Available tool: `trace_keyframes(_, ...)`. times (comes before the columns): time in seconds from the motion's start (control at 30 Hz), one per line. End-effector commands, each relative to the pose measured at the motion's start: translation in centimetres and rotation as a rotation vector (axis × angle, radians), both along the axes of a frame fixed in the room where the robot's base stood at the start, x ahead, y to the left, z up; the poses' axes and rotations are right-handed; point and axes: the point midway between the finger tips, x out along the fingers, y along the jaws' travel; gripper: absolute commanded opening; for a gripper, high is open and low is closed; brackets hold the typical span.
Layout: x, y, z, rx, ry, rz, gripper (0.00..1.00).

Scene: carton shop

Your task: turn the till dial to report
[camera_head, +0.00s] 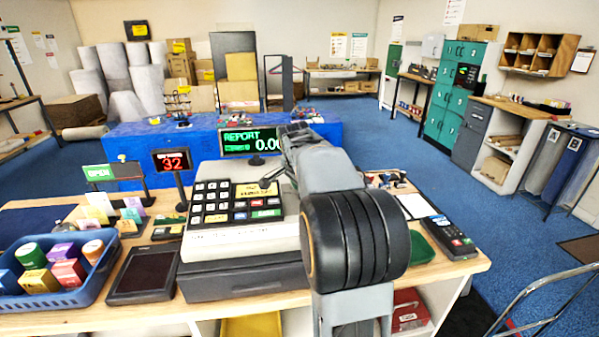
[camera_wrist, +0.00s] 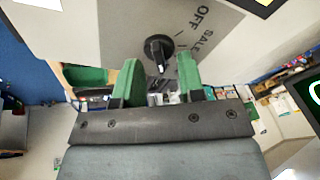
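The till (camera_head: 240,270) stands on the wooden counter, with a keypad on top. Its display (camera_head: 250,141) shows REPORT and an amount partly hidden by my arm. In the wrist view the black till dial (camera_wrist: 158,50) sits on a light grey panel marked OFF and SALE. A pale mark on the knob points toward the bottom of the picture; no REPORT label can be made out. My gripper (camera_wrist: 160,78) is open, its two green fingers apart. The dial lies just beyond the fingertips, between their lines, and appears clear of them. In the head view my arm hides the dial.
A blue basket (camera_head: 75,300) of small boxes and a dark tray (camera_head: 144,274) are left of the till. A red number display (camera_head: 172,161) stands behind them. A card terminal (camera_head: 448,237) and a green dish (camera_head: 420,248) are to the right.

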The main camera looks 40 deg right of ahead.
Motion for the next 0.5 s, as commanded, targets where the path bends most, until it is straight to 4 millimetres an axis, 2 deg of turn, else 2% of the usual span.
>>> trace_keyframes(0.3, -1.2, 1.8, 6.2, -0.001, -0.004, 0.001, 0.36)
trace_keyframes(0.5, -1.8, 2.8, 9.2, 0.001, -0.001, 0.001, 0.36)
